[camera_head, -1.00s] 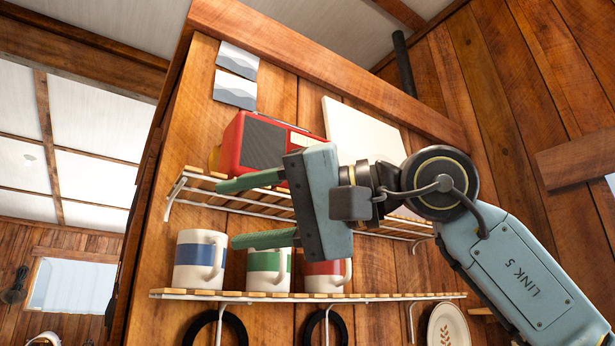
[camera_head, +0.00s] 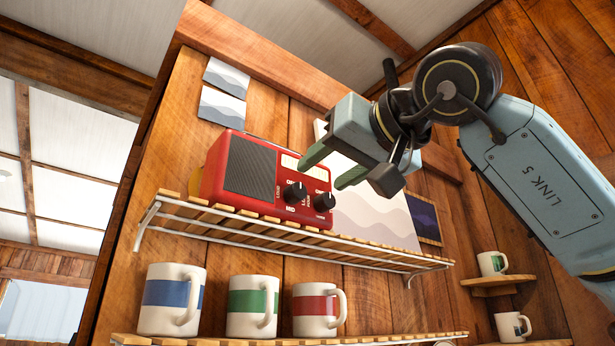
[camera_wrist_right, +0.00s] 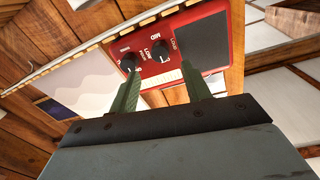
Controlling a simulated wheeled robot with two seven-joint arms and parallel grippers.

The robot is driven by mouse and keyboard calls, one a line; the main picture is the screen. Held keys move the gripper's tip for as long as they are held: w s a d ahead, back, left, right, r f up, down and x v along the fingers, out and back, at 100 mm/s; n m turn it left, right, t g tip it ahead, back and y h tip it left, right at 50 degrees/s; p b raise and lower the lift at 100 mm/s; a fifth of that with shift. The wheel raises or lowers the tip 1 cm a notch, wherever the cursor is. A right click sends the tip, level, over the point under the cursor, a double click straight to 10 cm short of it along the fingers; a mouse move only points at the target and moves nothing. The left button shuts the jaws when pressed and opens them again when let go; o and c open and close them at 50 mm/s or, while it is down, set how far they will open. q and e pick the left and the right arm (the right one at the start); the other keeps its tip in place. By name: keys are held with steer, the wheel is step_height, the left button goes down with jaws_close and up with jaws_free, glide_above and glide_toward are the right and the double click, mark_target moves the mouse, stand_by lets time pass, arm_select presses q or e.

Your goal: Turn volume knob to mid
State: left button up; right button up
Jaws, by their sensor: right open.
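A red radio (camera_head: 258,178) with a dark speaker grille stands on the upper slatted shelf. Its front has two black knobs: one nearer the grille (camera_head: 295,192) and one nearer the right end (camera_head: 324,201). Both also show in the right wrist view, the grille-side knob (camera_wrist_right: 161,53) and the outer knob (camera_wrist_right: 130,62). The lettering is too small to tell surely which is volume. My right gripper (camera_head: 325,168) is open and empty, its green fingers pointing towards the radio's right end, apart from the knobs in the picture. My left gripper is out of view.
The slatted shelf (camera_head: 390,258) runs under the radio. Mugs with blue (camera_head: 172,293), green (camera_head: 252,301) and red (camera_head: 315,304) bands stand on the lower shelf. A pale wavy picture (camera_head: 375,215) is behind my right gripper. Small corner shelves (camera_head: 497,283) hold mugs at right.

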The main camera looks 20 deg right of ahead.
mark_target(300, 189)
steer(key=p+x, duration=0.1)
steer(key=x, duration=0.3)
steer(key=shift+w+a, duration=0.1)
steer(key=shift+w, duration=0.1)
steer(key=shift+w+a, duration=0.15)
steer(key=shift+w, duration=0.45)
steer(key=c, duration=1)
